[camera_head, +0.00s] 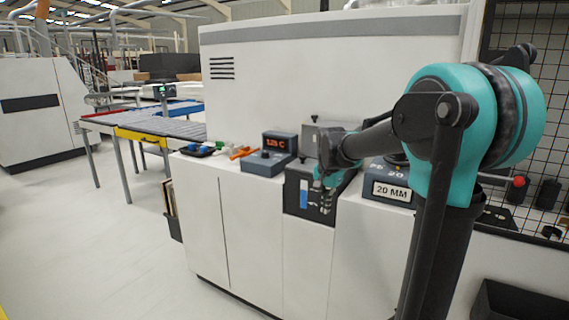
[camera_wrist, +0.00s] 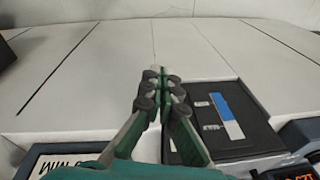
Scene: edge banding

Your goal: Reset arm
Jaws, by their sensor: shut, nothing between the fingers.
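My gripper (camera_head: 330,180) hangs in front of the white machine (camera_head: 255,230), by a dark control panel (camera_head: 304,194) with a blue strip. The arm reaches in from the right. In the wrist view the fingers (camera_wrist: 158,72) are drawn together with nothing between them. The dark panel (camera_wrist: 258,135) with its blue and white strip lies to the right of the fingers there, and the white machine front (camera_wrist: 80,75) fills the area beyond the tips. In the head view the fingertips are small and hard to make out against the panel.
A box with a red display (camera_head: 278,143), an orange item (camera_head: 243,152) and a tray of small coloured parts (camera_head: 203,149) sit on the machine's ledge. A "20 MM" box (camera_head: 391,192) is right of the panel. A roller table (camera_head: 165,127) stands left. The left floor is clear.

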